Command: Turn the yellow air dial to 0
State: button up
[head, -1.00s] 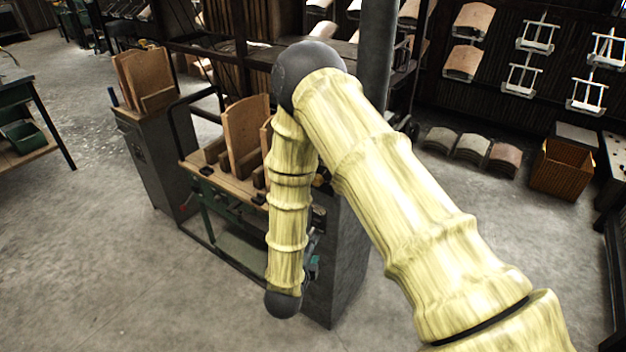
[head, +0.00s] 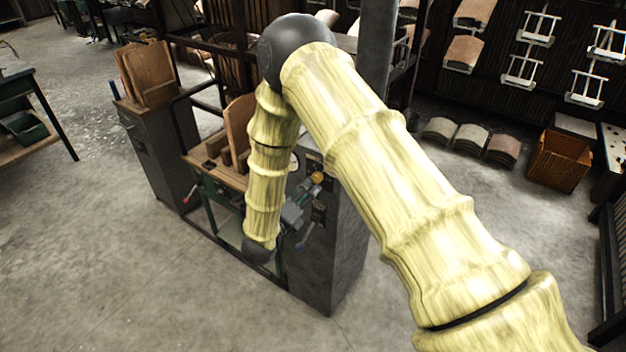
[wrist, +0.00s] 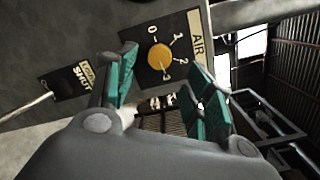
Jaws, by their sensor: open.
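The yellow air dial (wrist: 159,57) is a round knob on a dark plate marked AIR, with the numbers 0 to 3 around it. A pale mark at its lower edge seems to point near the 3. It also shows in the head view (head: 317,177) on the front of a grey cabinet. My gripper (wrist: 162,65) is open with teal finger pads, one to each side of the dial in the wrist view. It looks empty and I cannot tell any contact. In the head view my arm hides part of the gripper.
A dark plate marked SHUT (wrist: 70,82) is left of the dial, with a pale lever (wrist: 27,107) beside it. The grey cabinet (head: 330,250) adjoins a bench with upright brown boards (head: 238,125). The concrete floor in front is clear.

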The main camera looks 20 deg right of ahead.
aim_at(316, 180)
jog(key=shift+p+x, duration=0.7)
jog(key=shift+x, duration=1.8)
jog(key=c, duration=1)
